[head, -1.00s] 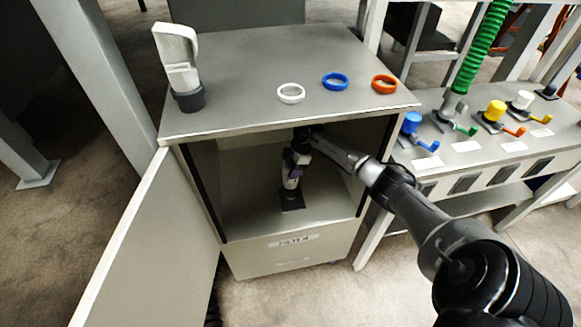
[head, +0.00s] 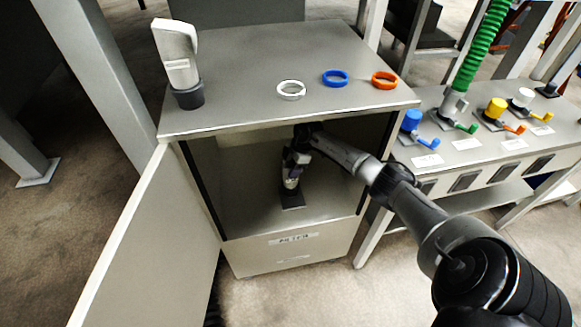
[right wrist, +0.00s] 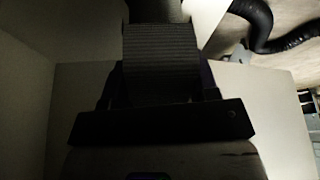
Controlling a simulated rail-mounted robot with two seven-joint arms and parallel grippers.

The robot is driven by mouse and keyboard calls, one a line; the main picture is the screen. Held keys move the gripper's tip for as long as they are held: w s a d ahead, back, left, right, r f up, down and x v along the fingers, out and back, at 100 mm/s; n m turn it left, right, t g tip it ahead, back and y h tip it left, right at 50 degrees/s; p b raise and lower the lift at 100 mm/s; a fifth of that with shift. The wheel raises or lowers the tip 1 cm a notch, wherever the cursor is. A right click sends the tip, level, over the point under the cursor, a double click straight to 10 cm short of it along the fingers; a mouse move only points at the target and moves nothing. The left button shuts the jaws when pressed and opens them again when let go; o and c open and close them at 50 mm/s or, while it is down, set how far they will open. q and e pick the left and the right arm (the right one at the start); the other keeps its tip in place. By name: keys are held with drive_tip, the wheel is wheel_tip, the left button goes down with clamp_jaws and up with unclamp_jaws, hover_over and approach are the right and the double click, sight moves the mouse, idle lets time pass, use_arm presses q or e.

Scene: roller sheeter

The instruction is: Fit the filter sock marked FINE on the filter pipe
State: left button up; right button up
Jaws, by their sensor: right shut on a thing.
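My right gripper (head: 297,158) reaches into the open cabinet (head: 330,262) and is shut on a small upright piece (head: 291,176), pale with a purple band, above a dark square base (head: 292,200). I cannot tell whether this piece is the sock or the filter pipe; the gripper hides its upper part. In the right wrist view the ribbed gripper (right wrist: 162,62) covers it, with only dark purple edges showing. No FINE mark is readable. My left gripper is not in view.
A white ring (head: 291,84), a blue ring (head: 335,73) and an orange ring (head: 384,75) lie on the cabinet top. The cabinet door (head: 140,240) is swung open left. A bench (head: 470,150) with coloured valves stands right. The cabinet's side walls surround my gripper.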

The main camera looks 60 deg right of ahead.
drive_tip(key=shift+f, duration=0.65)
idle(0.5)
drive_tip(key=o, duration=1.4)
drive_tip(key=p+v, duration=0.9)
drive_tip(key=shift+r, duration=0.4)
drive_tip(key=shift+p+v, duration=1.15)
drive_tip(key=shift+p, duration=0.1)
